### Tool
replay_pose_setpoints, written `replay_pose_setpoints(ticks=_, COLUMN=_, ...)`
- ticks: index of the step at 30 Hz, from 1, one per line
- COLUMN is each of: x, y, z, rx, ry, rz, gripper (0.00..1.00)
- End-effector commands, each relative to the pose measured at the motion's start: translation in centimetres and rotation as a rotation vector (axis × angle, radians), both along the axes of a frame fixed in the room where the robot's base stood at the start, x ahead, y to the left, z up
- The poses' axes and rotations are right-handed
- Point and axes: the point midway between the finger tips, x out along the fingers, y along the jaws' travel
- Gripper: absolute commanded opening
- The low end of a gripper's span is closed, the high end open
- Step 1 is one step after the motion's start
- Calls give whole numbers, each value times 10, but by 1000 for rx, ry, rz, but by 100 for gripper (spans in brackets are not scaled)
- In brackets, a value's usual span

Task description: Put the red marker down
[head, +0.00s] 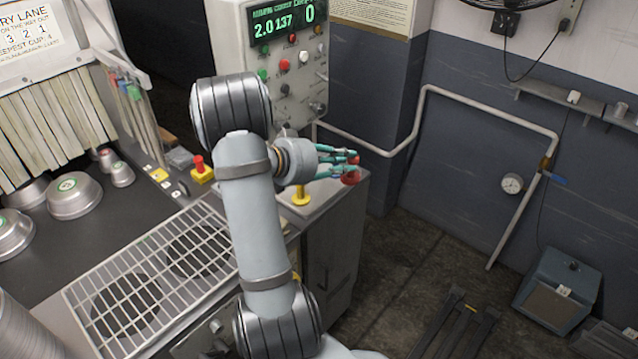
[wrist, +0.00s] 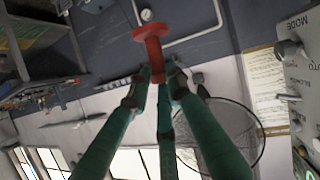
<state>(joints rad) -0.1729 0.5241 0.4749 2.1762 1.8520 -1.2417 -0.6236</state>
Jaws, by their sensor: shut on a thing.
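My gripper (head: 343,165) has teal fingers and points right, over the right end of the counter by the control panel. It is shut on the red marker (head: 350,178), which shows partly behind the fingers. In the wrist view the red marker (wrist: 153,50) is a spool-like piece with a wide round end, its other end between the fingertips (wrist: 157,80). Whether the marker touches the counter top (head: 325,190) cannot be told. A yellow marker-like piece (head: 300,194) stands upright on the counter just below my gripper.
A control panel (head: 290,75) with knobs rises behind my gripper. A red button on a yellow base (head: 201,172) sits left of my arm. A wire grate (head: 150,270) and metal weights (head: 74,194) lie further left. Open floor (head: 420,255) lies right of the counter.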

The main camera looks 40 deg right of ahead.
Motion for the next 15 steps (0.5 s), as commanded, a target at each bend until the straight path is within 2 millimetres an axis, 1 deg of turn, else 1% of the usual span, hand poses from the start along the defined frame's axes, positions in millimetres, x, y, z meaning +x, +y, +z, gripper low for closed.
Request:
replay_pose_setpoints(ticks=1, x=-6, y=-1, z=2, rx=-2, ry=5, rz=-16, gripper=0)
replay_pose_setpoints(ticks=3, x=-11, y=-3, z=0, rx=-2, ry=10, rz=-33, gripper=0)
replay_pose_setpoints(ticks=5, x=-11, y=-4, z=-3, rx=0, ry=14, rz=-41, gripper=0)
replay_pose_setpoints(ticks=6, x=-7, y=-4, z=-5, rx=-2, ry=15, rz=-44, gripper=0)
replay_pose_setpoints(ticks=8, x=3, y=-4, z=-11, rx=-1, ry=17, rz=-43, gripper=0)
replay_pose_setpoints(ticks=15, x=60, y=-4, z=-44, rx=-2, ry=15, rz=-44, gripper=0)
